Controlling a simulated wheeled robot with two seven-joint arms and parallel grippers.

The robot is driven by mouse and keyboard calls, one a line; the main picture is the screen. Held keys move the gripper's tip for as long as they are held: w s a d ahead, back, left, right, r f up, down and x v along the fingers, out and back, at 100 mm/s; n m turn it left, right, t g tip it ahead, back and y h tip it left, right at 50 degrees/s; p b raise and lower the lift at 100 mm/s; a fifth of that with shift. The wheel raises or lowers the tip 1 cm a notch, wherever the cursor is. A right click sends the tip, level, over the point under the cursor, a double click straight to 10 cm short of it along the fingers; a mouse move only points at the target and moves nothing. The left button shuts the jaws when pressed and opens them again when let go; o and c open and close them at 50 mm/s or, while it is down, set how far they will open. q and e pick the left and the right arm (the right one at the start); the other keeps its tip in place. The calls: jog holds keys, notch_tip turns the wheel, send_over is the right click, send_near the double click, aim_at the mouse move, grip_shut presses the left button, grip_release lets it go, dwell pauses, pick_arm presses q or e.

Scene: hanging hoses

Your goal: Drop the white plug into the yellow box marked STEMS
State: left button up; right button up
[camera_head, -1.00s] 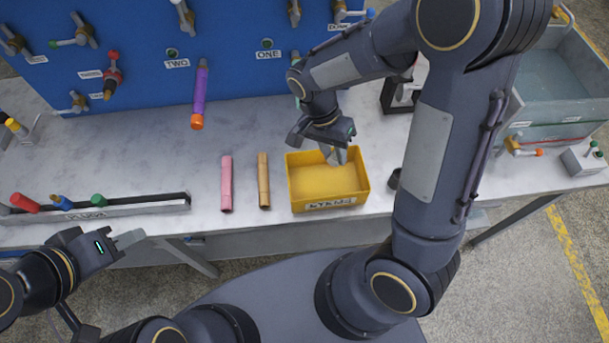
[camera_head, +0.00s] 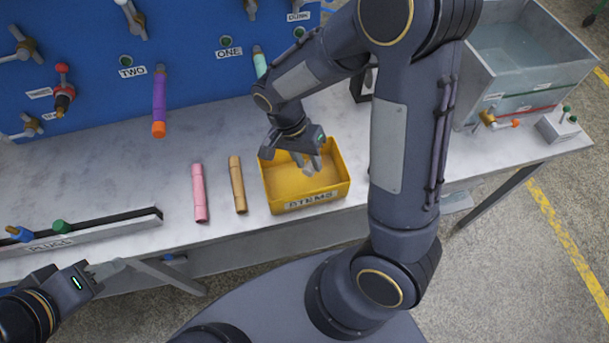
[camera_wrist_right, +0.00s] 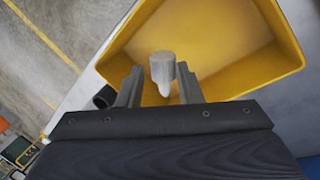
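The yellow box (camera_head: 340,190) marked STEMS stands at the table's front edge; its yellow wall also fills much of the right wrist view (camera_wrist_right: 275,30). My right gripper (camera_head: 307,166) points down into the box opening. In the right wrist view its two fingers (camera_wrist_right: 160,84) stand apart. The white plug (camera_wrist_right: 163,70) shows between them over the box, with a visible gap to the left finger. I cannot tell whether it touches the right finger or the box floor. My left gripper (camera_head: 104,268) is away at lower left, in front of the table; its finger opening is unclear.
A pink tube (camera_head: 199,193) and a tan tube (camera_head: 237,185) lie left of the box. A PLUGS rack (camera_head: 90,232) with blue and green plugs is further left. The blue panel (camera_head: 190,40) with hanging hoses stands behind; a water tank (camera_head: 530,60) is at right.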

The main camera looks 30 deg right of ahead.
jog(key=o, duration=0.3)
jog(key=shift+o, duration=0.2)
jog(key=shift+r, duration=0.1)
jog(key=v, duration=0.7)
jog(key=shift+r, duration=0.3)
jog(key=shift+w, duration=0.1)
jog(key=s+r+n+t+y, duration=0.3)
jog(key=s+n+t, duration=0.1)
jog(key=s, duration=0.3)
jog(key=s+d+r+n+t+y, duration=0.1)
jog(key=s+r+n+t+y, duration=0.2)
jog(key=s, duration=0.3)
jog(key=shift+s+r+n+t, duration=0.35)
jog(key=shift+s+n+t, duration=0.05)
jog(key=shift+n+t, duration=0.45)
